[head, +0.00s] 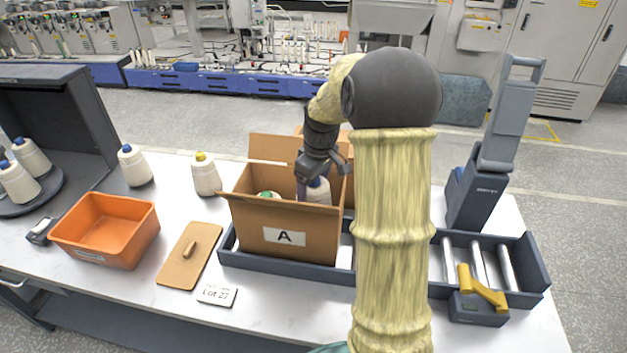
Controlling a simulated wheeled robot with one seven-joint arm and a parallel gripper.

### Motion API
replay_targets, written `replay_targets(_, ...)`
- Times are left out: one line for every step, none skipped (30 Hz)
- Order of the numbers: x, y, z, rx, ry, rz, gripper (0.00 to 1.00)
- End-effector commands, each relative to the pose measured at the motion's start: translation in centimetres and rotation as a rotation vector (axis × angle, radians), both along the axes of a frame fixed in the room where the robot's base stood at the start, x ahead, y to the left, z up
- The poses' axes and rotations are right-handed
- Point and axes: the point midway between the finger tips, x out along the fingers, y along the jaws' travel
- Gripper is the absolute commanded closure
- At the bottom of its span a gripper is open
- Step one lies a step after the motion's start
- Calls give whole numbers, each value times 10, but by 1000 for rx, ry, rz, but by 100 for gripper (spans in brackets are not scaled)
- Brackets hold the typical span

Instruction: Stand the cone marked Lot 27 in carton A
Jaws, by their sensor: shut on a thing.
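Carton A (250,222) is an open brown box with raised flaps and a white label reading A. My gripper (309,184) reaches down into its right part and is shut on a white cone with a blue tip (319,192). The cone looks roughly upright; its lower part is hidden by the carton's front wall, so I cannot tell whether it touches the bottom. A green-topped cone (268,195) shows at the left inside the carton. A card (217,294) reading Lot 27 lies on the table. No lot mark is readable on the held cone.
The carton stands in a dark grey roller tray (541,272). To the left are a yellow-tipped cone (206,177), a blue-tipped cone (135,168), an orange bin (107,250) and a brown board with a handle (176,268). More cones stand on a round stand (45,200). A grey device (485,185) rises at right.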

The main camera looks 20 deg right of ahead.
Motion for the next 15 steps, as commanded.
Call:
replay_targets(0,0,-8,0,0,0,74)
replay_targets(0,0,-11,0,0,0,74)
replay_targets(0,0,-14,0,0,0,74)
replay_targets(0,0,-17,0,-1,0,74)
replay_targets(0,0,-20,0,-1,0,74)
replay_targets(0,0,-24,0,-1,0,74)
replay_targets(1,0,-27,0,-1,0,74)
replay_targets(1,0,-29,0,-1,0,74)
replay_targets(0,0,-33,0,-1,0,74)
replay_targets(0,0,-36,0,-1,0,74)
replay_targets(0,0,-39,0,0,0,74)
replay_targets(0,0,-43,0,0,0,74)
replay_targets(0,0,-46,0,0,0,74)
replay_targets(0,0,-49,0,0,0,74)
replay_targets(0,0,-53,0,0,0,74)
